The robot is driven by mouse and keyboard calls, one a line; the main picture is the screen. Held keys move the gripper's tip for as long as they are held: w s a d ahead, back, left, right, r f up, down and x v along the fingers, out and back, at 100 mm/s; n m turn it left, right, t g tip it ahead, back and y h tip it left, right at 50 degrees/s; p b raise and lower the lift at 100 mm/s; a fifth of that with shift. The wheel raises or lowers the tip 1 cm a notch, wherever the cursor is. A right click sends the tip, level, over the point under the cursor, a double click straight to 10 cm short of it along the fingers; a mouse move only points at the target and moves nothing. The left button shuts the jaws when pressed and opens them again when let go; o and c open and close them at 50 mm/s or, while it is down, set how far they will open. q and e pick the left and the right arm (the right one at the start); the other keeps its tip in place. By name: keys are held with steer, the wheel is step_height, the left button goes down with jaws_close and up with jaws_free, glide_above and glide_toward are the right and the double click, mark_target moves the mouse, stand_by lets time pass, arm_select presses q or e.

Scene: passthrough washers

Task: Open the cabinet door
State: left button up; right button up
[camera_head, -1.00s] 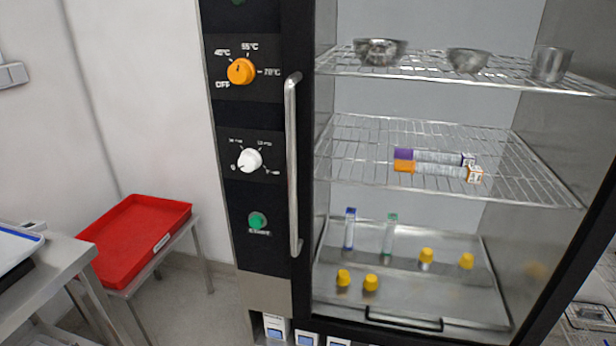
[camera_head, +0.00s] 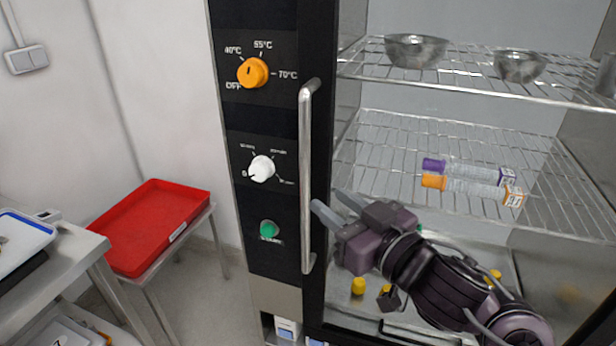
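The cabinet door is glass in a black frame (camera_head: 325,130), and it looks shut. Its long vertical metal handle (camera_head: 307,170) stands on the left side of the frame. My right gripper (camera_head: 332,205) is in front of the glass, to the right of the handle's lower half, with its fingers pointing left toward the handle. The two fingers are apart with nothing between them. Whether a fingertip touches the handle cannot be told. My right arm hides part of the lower shelf. My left gripper is not in view.
Behind the glass are wire shelves with metal bowls (camera_head: 415,50) and two tubes (camera_head: 470,178). A control panel with an orange knob (camera_head: 253,73) is left of the handle. A red tray (camera_head: 150,225) on a stand and a metal table (camera_head: 70,262) are at left.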

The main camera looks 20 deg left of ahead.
mark_target(308, 185)
steer(key=p+x, duration=0.1)
steer(key=x, duration=0.5)
steer(key=shift+a+r+p, duration=0.2)
steer(key=shift+a+p, duration=0.15)
steer(key=shift+a, duration=0.05)
steer(key=shift+w+a+f, duration=0.1)
steer(key=shift+w+a, duration=0.25)
steer(key=shift+a, duration=0.1)
jaws_close()
